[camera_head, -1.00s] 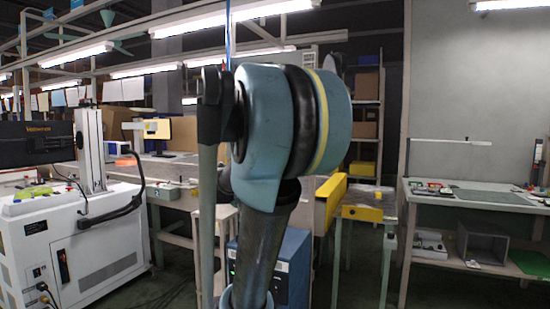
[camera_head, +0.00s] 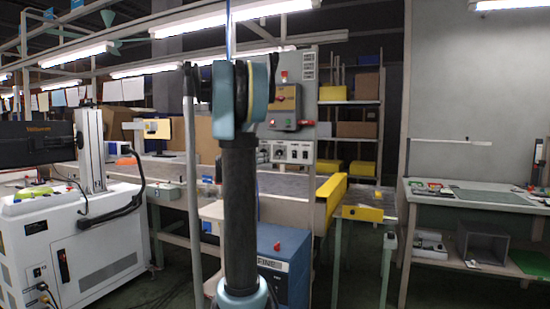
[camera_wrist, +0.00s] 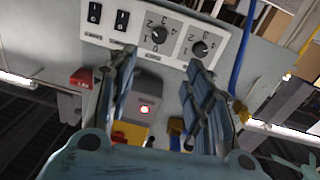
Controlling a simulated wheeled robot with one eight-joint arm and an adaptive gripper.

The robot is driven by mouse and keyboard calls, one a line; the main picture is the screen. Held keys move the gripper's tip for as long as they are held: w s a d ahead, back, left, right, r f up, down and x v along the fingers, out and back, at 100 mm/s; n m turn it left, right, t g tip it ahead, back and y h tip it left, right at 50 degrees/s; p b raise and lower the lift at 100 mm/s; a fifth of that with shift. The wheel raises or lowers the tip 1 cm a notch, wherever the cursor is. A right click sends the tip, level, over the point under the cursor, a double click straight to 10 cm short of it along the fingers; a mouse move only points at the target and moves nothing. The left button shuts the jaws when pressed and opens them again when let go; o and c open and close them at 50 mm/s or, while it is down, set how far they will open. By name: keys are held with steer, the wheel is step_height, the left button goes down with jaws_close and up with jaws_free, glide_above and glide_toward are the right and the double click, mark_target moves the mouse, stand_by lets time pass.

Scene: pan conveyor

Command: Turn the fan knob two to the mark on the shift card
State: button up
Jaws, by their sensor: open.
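A white control strip (camera_wrist: 178,30) fills the top of the wrist view. It has two dark rocker switches and two black knobs with numbers around them. One knob (camera_wrist: 159,36) is nearer the switches, the other knob (camera_wrist: 199,49) is at the right. I cannot read which is fan knob two. My gripper (camera_wrist: 163,60) is open and empty, its fingertips just below the knobs in the picture. The strip also shows in the head view (camera_head: 291,152), on a grey upright panel (camera_head: 305,110). A lined white sheet (camera_head: 308,66) is on that panel; I cannot tell whether it is the shift card.
Beside the strip are a grey box with a lit red lamp (camera_wrist: 144,110) and a red part (camera_wrist: 82,78). In the head view, a conveyor with a yellow end (camera_head: 330,190) and a blue cabinet (camera_head: 284,265) stand near the panel. A workbench (camera_head: 470,197) is at right.

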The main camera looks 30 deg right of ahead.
mark_target(278, 153)
steer(key=x, duration=1.7)
steer(key=c, duration=1)
